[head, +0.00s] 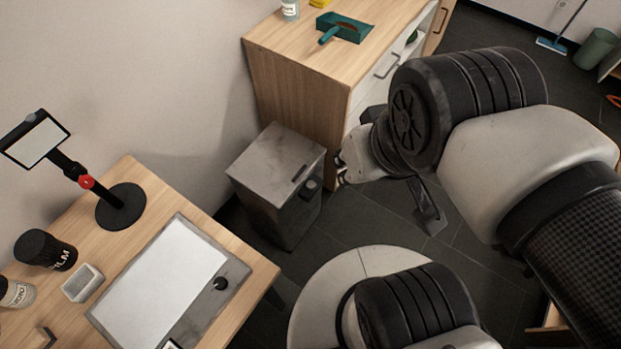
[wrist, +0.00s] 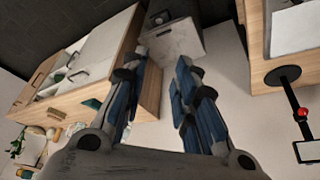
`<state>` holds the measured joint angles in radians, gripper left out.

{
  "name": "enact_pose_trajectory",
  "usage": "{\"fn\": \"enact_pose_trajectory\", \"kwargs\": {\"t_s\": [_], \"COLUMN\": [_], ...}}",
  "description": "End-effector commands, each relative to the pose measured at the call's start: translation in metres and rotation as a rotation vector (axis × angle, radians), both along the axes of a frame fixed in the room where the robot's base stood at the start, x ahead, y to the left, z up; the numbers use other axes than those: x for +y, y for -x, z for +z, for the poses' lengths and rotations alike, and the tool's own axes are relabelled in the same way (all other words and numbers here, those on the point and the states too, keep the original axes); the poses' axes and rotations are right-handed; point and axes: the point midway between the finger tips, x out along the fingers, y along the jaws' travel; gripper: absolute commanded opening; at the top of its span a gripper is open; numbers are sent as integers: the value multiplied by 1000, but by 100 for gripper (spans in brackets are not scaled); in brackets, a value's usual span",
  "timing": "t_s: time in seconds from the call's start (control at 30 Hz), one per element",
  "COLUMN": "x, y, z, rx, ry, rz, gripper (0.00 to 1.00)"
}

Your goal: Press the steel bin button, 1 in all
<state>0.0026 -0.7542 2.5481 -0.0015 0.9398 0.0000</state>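The steel bin (head: 275,158) is a grey square box standing on the floor between the wooden cabinet and the table. A small dark block (head: 311,186), which looks like its button, sticks out near the top of its front. The bin also shows beyond my fingers in the wrist view (wrist: 181,42), with the dark block (wrist: 158,20) at its upper left. My gripper (head: 341,168) is just right of the bin's front in the head view, apart from it in the picture. In the wrist view my gripper (wrist: 161,58) has its two fingers spread with nothing between them.
A wooden cabinet (head: 290,95) stands right behind the bin, with a green dustpan (head: 343,28) on top. A table (head: 245,262) at lower left bears a white panel (head: 165,285) and a stand (head: 120,205). Dark floor (head: 375,225) is open in front of the bin.

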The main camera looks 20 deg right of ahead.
Motion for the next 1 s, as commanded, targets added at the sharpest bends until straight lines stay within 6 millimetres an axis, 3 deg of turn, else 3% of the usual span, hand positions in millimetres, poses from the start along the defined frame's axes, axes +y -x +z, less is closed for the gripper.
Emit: {"fn": "enact_pose_trajectory", "kwargs": {"t_s": [0.37, 1.0], "x": [0, 0], "y": [0, 0], "z": [0, 0], "rx": [0, 0], "ry": [0, 0], "rz": [0, 0], "gripper": [0, 0]}}
